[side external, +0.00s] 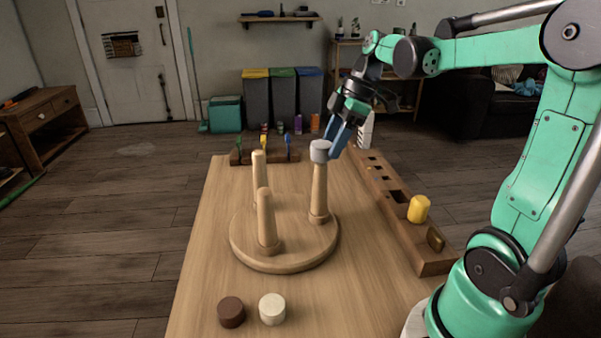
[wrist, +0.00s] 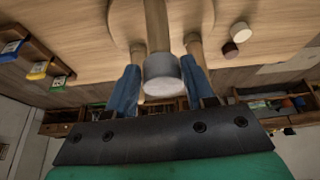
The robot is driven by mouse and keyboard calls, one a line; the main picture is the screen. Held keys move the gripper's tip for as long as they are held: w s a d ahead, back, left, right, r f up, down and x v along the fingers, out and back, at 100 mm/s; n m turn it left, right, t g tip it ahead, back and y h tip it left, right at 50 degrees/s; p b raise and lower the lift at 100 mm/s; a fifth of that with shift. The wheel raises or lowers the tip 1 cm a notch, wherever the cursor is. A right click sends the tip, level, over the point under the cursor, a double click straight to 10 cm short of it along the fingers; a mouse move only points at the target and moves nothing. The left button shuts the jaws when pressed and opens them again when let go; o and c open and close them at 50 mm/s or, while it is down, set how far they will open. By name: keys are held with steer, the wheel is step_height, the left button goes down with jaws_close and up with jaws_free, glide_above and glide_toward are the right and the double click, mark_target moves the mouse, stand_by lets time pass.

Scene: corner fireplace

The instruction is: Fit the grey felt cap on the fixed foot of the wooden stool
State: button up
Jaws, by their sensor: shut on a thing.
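The wooden stool (side external: 285,262) lies upside down on the table, its round seat flat and its three legs pointing up. The grey felt cap (side external: 320,150) is at the top end of the right leg (side external: 319,190), in line with it. I cannot tell how far down it sits. My gripper (side external: 334,140) reaches in from the upper right with blue fingers and is shut on the cap. In the wrist view the cap (wrist: 162,80) shows between the two blue fingers (wrist: 160,66), with the leg running away behind it.
A brown cap (side external: 231,312) and a cream cap (side external: 272,309) lie at the table's front. A wooden block with slots (side external: 400,205) runs along the right edge, with a yellow cylinder (side external: 419,208) on it. A tool rack (side external: 262,155) stands at the back.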

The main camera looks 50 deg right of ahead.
steer(key=shift+f, duration=1.4)
steer(key=shift+c, duration=0.2)
stand_by(0.3)
steer(key=o, duration=1.2)
steer(key=shift+r, duration=0.1)
steer(key=v, duration=0.5)
steer(key=s+a+f+m+t+h, duration=0.1)
steer(key=a+f+m+t, duration=0.1)
steer(key=a+m, duration=0.3)
steer(key=a+f+m+t+h, duration=0.2)
steer(key=a+f+m, duration=0.1)
steer(key=a, duration=0.6)
steer(key=shift+s+f+m, duration=0.3)
steer(key=shift+s+m, duration=0.05)
steer(key=shift+m, duration=0.55)
